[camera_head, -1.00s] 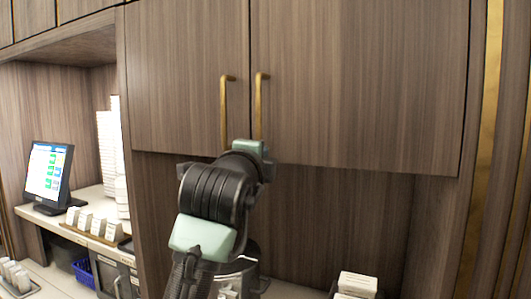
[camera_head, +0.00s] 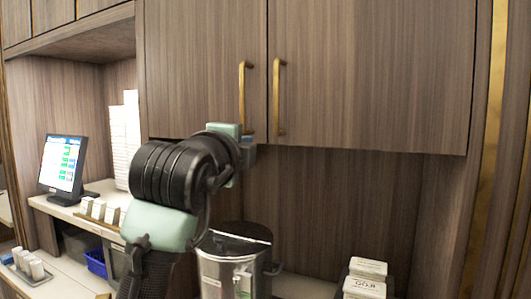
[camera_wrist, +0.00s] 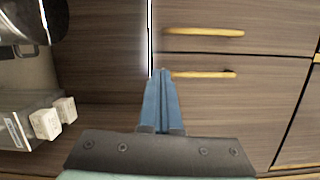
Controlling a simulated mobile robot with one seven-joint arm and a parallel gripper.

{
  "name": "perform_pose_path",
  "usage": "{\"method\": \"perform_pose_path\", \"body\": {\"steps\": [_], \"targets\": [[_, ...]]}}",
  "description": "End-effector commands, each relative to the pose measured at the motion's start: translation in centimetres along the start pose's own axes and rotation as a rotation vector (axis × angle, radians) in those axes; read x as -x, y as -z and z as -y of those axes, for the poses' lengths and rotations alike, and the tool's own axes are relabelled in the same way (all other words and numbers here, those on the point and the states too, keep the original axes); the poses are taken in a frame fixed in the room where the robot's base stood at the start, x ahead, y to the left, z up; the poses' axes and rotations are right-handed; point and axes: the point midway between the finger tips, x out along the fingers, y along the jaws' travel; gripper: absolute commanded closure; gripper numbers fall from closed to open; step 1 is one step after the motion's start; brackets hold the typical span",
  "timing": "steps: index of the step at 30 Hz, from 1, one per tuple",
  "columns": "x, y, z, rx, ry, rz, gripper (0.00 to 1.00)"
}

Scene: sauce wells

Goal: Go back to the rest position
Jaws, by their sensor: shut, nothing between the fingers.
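My gripper (camera_wrist: 162,75) shows in the wrist view with its two blue fingers together and nothing between them. Its tips are in front of the wood cabinet doors, close to the gap between them; I cannot tell if they touch. In the head view my arm rises at the lower middle and hides most of the gripper. The cabinet doors (camera_head: 370,70) are shut.
A steel pot (camera_head: 215,275) with a dark lid stands below the cabinet, close to my arm. Boxes of packets (camera_head: 366,270) stand right of it. A lit screen (camera_head: 62,165), stacked white cups (camera_head: 125,145) and a blue basket (camera_head: 96,262) are at the left.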

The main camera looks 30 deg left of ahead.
Motion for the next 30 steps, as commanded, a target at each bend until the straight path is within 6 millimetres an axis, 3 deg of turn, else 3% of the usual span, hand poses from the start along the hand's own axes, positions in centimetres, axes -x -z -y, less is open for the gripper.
{"method": "perform_pose_path", "body": {"steps": [6,14,17,20,24,27,30], "targets": [[1.3,-1.8,-0.1,-0.001,0.003,-0.001,1.00],[1.5,-1.6,-0.1,0.008,0.006,-0.008,1.00],[1.8,1.1,0.3,0.095,0.054,-0.045,1.00],[3.1,6.1,1.3,0.284,0.147,-0.121,1.00],[7.5,13.6,3.0,0.661,0.289,-0.284,1.00],[11.9,17.5,4.0,0.940,0.363,-0.419,1.00],[16.5,20.0,4.6,1.199,0.411,-0.557,1.00]]}}
